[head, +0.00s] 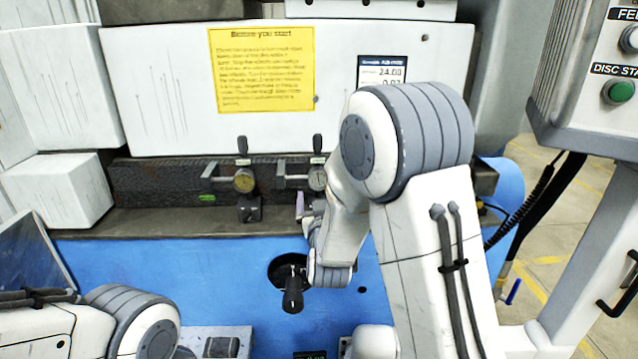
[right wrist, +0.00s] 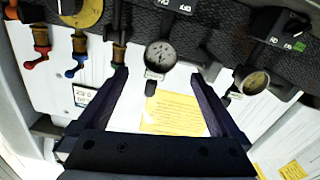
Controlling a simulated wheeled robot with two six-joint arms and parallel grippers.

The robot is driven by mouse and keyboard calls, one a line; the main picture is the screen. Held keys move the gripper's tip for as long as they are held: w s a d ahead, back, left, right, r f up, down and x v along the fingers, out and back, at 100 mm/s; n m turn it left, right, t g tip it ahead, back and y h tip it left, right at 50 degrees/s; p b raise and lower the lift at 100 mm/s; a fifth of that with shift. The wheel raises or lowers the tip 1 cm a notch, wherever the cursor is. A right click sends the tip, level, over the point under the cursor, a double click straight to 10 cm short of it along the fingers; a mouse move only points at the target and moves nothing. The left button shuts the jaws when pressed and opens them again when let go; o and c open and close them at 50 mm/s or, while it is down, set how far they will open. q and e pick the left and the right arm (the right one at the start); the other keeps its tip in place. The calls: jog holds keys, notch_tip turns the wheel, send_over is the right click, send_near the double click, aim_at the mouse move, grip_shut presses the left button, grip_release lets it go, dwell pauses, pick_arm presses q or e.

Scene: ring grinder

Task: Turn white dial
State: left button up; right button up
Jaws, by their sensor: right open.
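The white dial (head: 318,179) is a small round gauge face on the dark rail, just left of my right arm. In the right wrist view the white dial (right wrist: 160,54) shows whole, with a dark stub on its rim. My right gripper (right wrist: 160,75) is open; its two dark fingers point toward the rail, one on each side of the dial's line. I cannot tell whether they touch it. In the head view my right gripper (head: 308,204) is small and partly hidden below the dial. My left gripper is out of view; only my left arm shows.
A yellow-faced dial (head: 245,180) sits left of the white one; black-knobbed levers (head: 242,145) rise above the rail. A black handle (head: 293,292) stands in the blue surface (head: 150,270). A white panel (head: 165,80) with a yellow notice (head: 262,70) is behind. A control box (head: 600,80) is right.

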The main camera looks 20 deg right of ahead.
aim_at(319, 181)
jog(key=p+x, duration=0.1)
jog(key=x, duration=0.5)
jog(key=shift+w, duration=0.1)
jog(key=c, duration=1.3)
jog(key=shift+f+m+b, duration=0.2)
jog(key=shift+m+b, duration=0.5)
jog(key=shift+b, duration=0.3)
jog(key=shift+c, duration=0.2)
jog(key=m+b, duration=0.5)
jog(key=b, duration=0.1)
jog(key=shift+d+r+m+b, duration=0.1)
jog(key=shift+m+b, duration=1.2)
jog(key=shift+m, duration=0.1)
jog(key=o, duration=1.3)
jog(key=shift+o, duration=0.2)
